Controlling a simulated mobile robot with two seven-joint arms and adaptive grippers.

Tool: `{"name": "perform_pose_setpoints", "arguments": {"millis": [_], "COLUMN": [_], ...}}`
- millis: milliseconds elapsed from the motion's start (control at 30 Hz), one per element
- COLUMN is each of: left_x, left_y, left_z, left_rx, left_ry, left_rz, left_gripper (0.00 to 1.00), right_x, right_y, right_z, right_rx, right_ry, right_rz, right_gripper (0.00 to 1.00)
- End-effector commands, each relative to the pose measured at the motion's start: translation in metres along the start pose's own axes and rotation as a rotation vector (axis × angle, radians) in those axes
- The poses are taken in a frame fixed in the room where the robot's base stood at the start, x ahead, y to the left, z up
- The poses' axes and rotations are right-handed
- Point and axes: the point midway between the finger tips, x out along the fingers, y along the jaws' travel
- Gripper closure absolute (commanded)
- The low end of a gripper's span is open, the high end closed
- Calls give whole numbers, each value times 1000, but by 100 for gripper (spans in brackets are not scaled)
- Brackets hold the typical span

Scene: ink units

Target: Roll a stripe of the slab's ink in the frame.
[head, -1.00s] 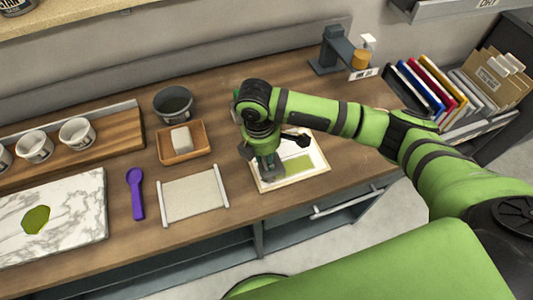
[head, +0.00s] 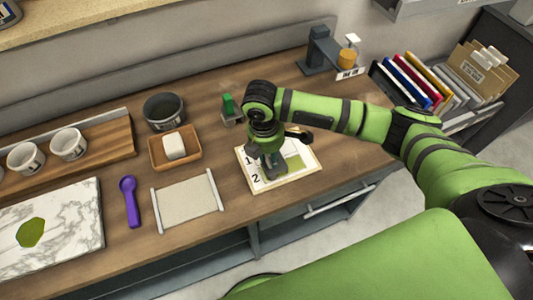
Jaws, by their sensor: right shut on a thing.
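The marble slab (head: 70,215) lies at the left with a green ink blob (head: 30,233) on it. A pale framed sheet (head: 313,172) lies right of centre, with the numbers 1 and 2 at its left side. A green ink stripe (head: 294,163) shows in it. My right gripper (head: 268,165) is over the sheet, shut on a dark roller whose handle end (head: 299,133) sticks out to the right. The gripper hides most of the roller, so I cannot tell whether it touches the sheet. My left gripper is not in view.
A cream mat (head: 187,202) and a purple spoon (head: 130,203) lie between slab and sheet. Behind stand a tray (head: 155,160) with a white block, a dark bowl (head: 163,110), white cups (head: 68,143) and a green item (head: 228,104) in a grey holder.

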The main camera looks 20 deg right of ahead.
Motion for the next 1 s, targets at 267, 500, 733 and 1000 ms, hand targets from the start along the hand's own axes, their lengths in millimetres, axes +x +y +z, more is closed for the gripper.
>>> {"name": "perform_pose_setpoints", "arguments": {"millis": [267, 500, 733, 1000], "left_x": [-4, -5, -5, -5], "left_y": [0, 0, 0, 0], "left_z": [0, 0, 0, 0], "left_rx": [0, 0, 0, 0], "left_ry": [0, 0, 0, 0], "left_rz": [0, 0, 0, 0], "left_gripper": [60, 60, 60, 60], "right_x": [3, 5, 8, 11], "right_y": [0, -1, -1, -2], "right_z": [20, 26, 39, 54], "right_rx": [2, 0, 2, 0], "right_ry": [-1, 0, 0, -2], "right_rz": [0, -1, -2, -4], "right_gripper": [100, 100, 100, 100]}}
